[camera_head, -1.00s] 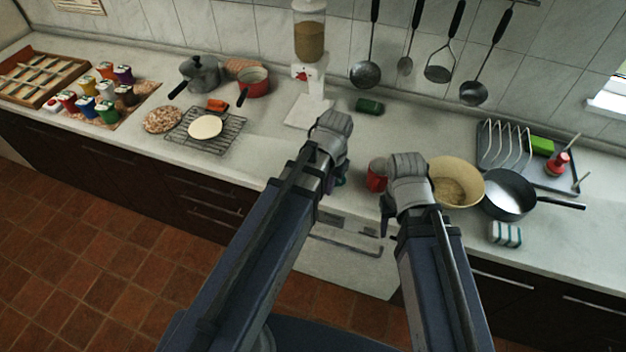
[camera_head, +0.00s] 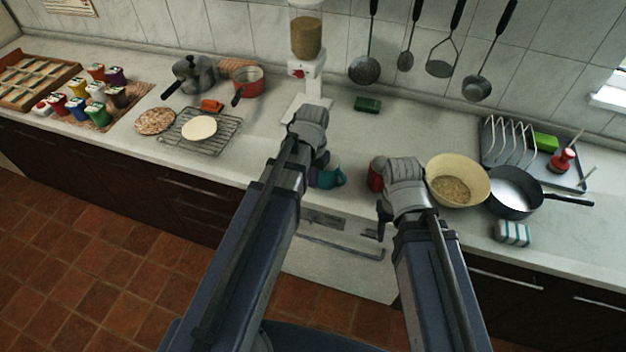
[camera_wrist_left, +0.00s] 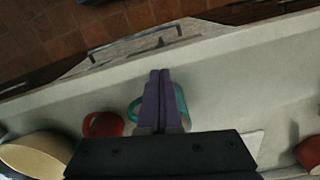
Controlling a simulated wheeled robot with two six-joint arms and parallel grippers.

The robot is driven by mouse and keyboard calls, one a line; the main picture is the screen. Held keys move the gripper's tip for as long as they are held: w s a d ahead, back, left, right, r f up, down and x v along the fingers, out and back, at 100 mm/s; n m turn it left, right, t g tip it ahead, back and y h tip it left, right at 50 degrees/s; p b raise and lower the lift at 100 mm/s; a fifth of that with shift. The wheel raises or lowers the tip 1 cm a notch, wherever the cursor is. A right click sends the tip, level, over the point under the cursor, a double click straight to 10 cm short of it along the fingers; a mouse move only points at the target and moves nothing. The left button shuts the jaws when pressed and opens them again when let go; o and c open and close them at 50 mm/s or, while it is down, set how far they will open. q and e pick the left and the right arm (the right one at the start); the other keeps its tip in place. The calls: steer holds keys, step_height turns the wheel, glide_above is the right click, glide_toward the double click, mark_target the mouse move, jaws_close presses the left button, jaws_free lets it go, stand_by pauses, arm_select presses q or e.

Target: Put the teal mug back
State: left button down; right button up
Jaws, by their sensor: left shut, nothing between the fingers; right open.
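The teal mug (camera_head: 331,174) stands on the counter near its front edge, just right of my left gripper, which hides part of it. In the left wrist view the teal mug (camera_wrist_left: 181,104) shows on both sides of the fingers, its middle hidden behind them. My left gripper (camera_head: 318,172) is shut and empty; its fingertips (camera_wrist_left: 160,74) are together in front of the mug in the wrist view. I cannot tell whether they touch it. My right gripper (camera_head: 382,226) is open near the counter's front edge, beside a red mug (camera_head: 375,174).
The red mug also shows in the left wrist view (camera_wrist_left: 104,125). A cream bowl (camera_head: 458,176) and a dark pan (camera_head: 514,195) stand to the right. A grain dispenser (camera_head: 306,75) stands behind my left gripper. Bare counter lies between it and the wire rack (camera_head: 222,143).

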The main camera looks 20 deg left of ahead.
mark_target(325, 178)
arm_select(q)
step_height(325, 178, down, 8)
steer(key=b, duration=0.7)
steer(key=w, duration=0.3)
steer(key=shift+w+d+r, duration=0.3)
steer(key=shift+w+d, duration=0.05)
steer(key=shift+d, duration=0.05)
steer(key=shift+w, duration=0.1)
steer(key=w, duration=0.2)
steer(key=w+d, duration=0.1)
steer(key=w, duration=0.1)
steer(key=shift+s, duration=0.1)
steer(key=shift+s, duration=0.15)
